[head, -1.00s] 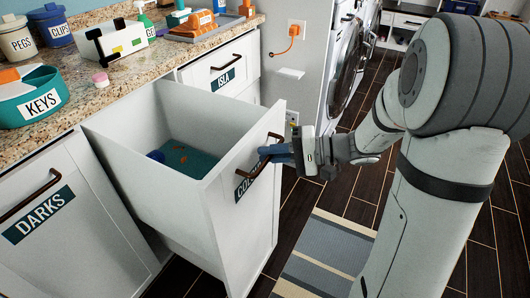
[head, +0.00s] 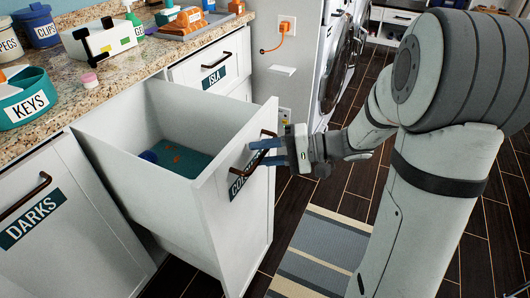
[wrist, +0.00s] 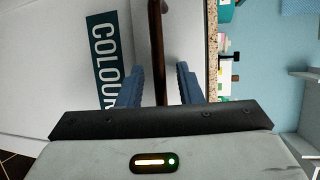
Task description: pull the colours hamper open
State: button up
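The colours hamper (head: 222,225) is a white pull-out drawer standing far out from the counter, with its inside open to view. A teal cloth or lining and a small blue item lie in its bottom. Its front carries a teal label (wrist: 103,60), partly hidden in the head view, and a dark bronze bar handle (wrist: 158,50). My gripper (head: 262,152) is at the handle with its blue fingers apart. In the wrist view the fingers (wrist: 158,88) stand on either side of the handle, with gaps on both sides.
The granite counter (head: 130,72) holds a KEYS bin (head: 28,100) and other items. A striped rug (head: 315,250) lies on the dark floor. Washing machines (head: 340,60) stand at the back.

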jog(key=w+p+v, duration=0.1)
jog(key=v, duration=0.6)
jog(key=shift+s+d, duration=0.35)
jog(key=shift+s, duration=0.15)
jog(key=shift+r, duration=0.1)
jog(key=s+a+r+n+g+h+p, duration=0.15)
jog(key=s+r+g+h+p, duration=0.25)
jog(key=s+r+h+p, duration=0.5)
jog(key=s+d+r+t+h+p, duration=0.2)
jog(key=d+r+h+p, duration=0.1)
jog(key=r+p, duration=0.3)
jog(key=s+d+r+t+h+p, duration=0.2)
jog(key=d+r+h+p, duration=0.1)
jog(key=r+p, duration=0.3)
jog(key=shift+s+n+t+h+p, duration=0.2)
jog(key=shift+n+t+h+p, duration=0.15)
jog(key=shift+p, duration=0.7)
